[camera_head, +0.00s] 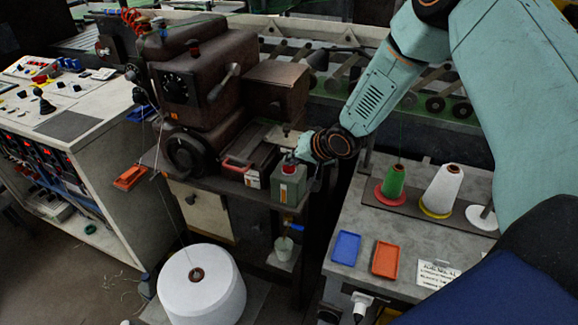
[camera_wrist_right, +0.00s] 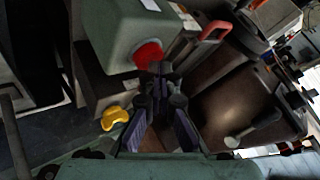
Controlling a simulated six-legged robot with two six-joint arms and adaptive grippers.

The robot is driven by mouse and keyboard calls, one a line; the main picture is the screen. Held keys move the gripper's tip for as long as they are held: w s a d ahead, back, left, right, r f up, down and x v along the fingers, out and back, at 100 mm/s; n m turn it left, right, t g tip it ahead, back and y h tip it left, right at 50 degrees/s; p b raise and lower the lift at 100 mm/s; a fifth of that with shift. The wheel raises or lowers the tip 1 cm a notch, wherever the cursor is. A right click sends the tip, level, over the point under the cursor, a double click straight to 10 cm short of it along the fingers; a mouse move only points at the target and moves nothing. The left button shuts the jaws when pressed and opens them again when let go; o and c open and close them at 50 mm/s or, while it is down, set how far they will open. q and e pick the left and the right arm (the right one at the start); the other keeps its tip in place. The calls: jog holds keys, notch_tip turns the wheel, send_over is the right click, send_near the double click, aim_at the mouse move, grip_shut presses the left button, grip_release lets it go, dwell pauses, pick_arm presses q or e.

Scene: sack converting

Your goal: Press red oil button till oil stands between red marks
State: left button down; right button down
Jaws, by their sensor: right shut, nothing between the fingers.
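A small green box (camera_head: 289,186) with a pale label stands at the front right corner of the brown sewing machine's bench. The red button (camera_head: 289,168) sits on its top. In the right wrist view the red button (camera_wrist_right: 148,56) shows on the green box (camera_wrist_right: 112,35). My right gripper (camera_head: 292,157) is shut and empty, reaching in from the right with its tips at the button. In the right wrist view its fingertips (camera_wrist_right: 160,68) appear beside the button; I cannot tell whether they touch it. No oil level or red marks can be made out. My left gripper is out of view.
The brown machine (camera_head: 205,80) stands left of the box. A red-handled part (camera_head: 237,163) lies close by. A grey table (camera_head: 345,215) at right holds thread cones and blue and orange trays. A large white spool (camera_head: 202,290) stands below.

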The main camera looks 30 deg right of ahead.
aim_at(291, 168)
jog(key=shift+s+f+b, duration=0.15)
jog(key=shift+f+b, duration=0.15)
jog(key=shift+f, duration=0.35)
dwell(0.6)
jog(key=shift+r, duration=0.1)
jog(key=shift+r+p, duration=1.1)
jog(key=shift+r, duration=0.1)
jog(key=shift+w+r+p, duration=0.2)
jog(key=shift+r+p, duration=0.35)
jog(key=shift+r, duration=0.05)
notch_tip(291, 168, up, 4)
jog(key=p, duration=0.3)
jog(key=shift+f, duration=0.1)
